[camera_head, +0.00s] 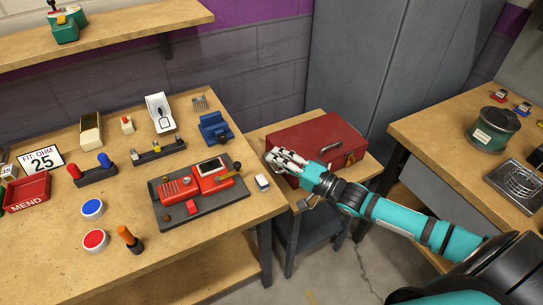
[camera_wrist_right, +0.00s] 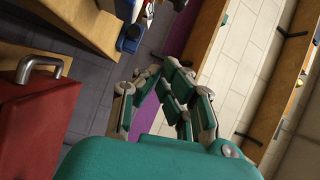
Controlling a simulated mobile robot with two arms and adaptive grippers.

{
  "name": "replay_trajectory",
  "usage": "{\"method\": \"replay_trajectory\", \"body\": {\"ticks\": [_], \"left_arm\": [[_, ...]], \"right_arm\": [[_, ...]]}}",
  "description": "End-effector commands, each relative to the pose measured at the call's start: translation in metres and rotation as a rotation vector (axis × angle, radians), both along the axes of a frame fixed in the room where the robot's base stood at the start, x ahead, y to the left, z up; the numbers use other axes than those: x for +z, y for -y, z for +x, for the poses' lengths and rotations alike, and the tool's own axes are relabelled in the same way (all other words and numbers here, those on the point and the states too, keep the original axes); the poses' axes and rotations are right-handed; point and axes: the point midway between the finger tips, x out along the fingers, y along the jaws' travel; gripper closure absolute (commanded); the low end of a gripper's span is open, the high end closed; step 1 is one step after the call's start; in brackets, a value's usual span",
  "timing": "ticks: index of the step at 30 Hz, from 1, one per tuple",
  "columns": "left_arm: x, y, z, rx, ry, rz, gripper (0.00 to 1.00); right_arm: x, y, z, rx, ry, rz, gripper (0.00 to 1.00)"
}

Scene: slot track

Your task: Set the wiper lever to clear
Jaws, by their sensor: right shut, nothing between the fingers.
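A red device (camera_head: 180,187) with a small screen sits on a dark plate (camera_head: 208,212) on the left bench. A lever with a dark round knob (camera_head: 237,166) stands at its right end; it may be the wiper lever, but no marking for clear is readable. My right gripper (camera_head: 280,158) is to the right of that knob and apart from it, in front of the red toolbox. Its fingers look closed and empty; they also show in the right wrist view (camera_wrist_right: 160,78). My left gripper is out of view.
The red toolbox (camera_head: 318,139) on a low stand is close to my right gripper, with its handle in the wrist view (camera_wrist_right: 38,67). A blue vise (camera_head: 215,130) and a small white block (camera_head: 262,182) are near the device. A right bench (camera_head: 436,119) holds a green spool (camera_head: 494,130).

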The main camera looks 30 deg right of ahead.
Motion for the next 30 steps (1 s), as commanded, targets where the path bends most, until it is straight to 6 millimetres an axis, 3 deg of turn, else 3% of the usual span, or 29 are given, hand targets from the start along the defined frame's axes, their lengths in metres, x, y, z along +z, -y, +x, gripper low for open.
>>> {"method": "replay_trajectory", "body": {"ticks": [7,13,21,30], "left_arm": [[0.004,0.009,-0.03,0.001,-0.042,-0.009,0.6],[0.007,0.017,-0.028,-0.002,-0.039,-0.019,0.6],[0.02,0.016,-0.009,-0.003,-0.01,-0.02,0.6],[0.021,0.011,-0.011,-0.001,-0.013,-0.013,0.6]], "right_arm": [[0.006,-0.025,0.044,-0.001,0.005,0.0,1.0],[0.008,-0.041,0.07,0.0,0.005,-0.003,1.0],[0.0,-0.06,0.043,0.0,0.001,-0.003,1.0],[-0.002,-0.065,0.037,-0.001,0.003,-0.005,1.0]]}}
